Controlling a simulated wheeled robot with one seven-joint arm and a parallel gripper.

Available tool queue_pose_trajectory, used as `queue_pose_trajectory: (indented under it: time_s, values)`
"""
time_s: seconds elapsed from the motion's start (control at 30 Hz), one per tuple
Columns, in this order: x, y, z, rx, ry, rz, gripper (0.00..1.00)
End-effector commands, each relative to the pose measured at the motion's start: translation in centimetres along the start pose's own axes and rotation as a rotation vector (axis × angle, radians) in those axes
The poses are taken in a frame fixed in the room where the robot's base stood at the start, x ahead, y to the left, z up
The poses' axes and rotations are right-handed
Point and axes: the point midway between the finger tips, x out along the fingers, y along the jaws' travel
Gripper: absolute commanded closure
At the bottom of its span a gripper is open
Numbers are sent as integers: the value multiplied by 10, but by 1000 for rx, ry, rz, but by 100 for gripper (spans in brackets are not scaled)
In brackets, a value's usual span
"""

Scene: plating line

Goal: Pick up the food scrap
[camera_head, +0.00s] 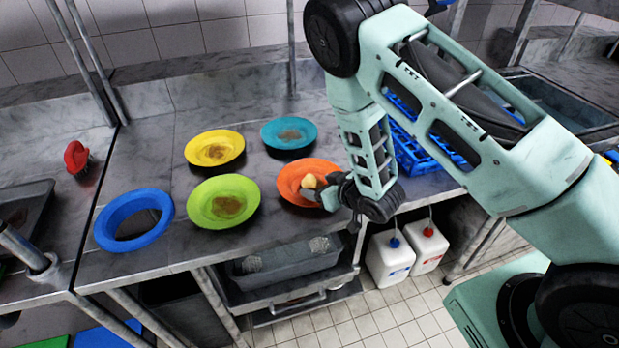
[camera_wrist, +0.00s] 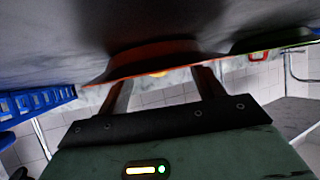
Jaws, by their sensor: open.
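The food scrap (camera_head: 309,182) is a small pale yellow-orange lump on the orange plate (camera_head: 292,172), close to its right side. In the wrist view only a thin yellow edge of the scrap (camera_wrist: 158,74) shows below the orange plate's rim (camera_wrist: 140,62). My gripper (camera_head: 325,190) is at the right edge of the orange plate, right beside the scrap, and hides part of the plate. In the wrist view its two fingers (camera_wrist: 163,90) stand apart, with the scrap's edge showing between them. Whether the fingers touch the scrap or plate is hard to tell.
Yellow (camera_head: 215,146), teal (camera_head: 289,133) and green (camera_head: 222,202) plates with brown residue sit around the orange plate on the metal counter. A blue ring (camera_head: 105,232) lies at the left. A blue rack (camera_head: 425,160) stands behind my arm. A grey bin (camera_head: 290,265) sits below.

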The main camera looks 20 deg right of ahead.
Motion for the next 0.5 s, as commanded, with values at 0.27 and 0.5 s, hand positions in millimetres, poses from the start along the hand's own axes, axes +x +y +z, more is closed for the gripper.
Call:
queue_pose_trajectory:
  time_s: [0.27, 0.5]
  values:
    - [25, 0, -1, 0, -1, 0, 33]
    - [26, 1, -1, 0, 0, 1, 44]
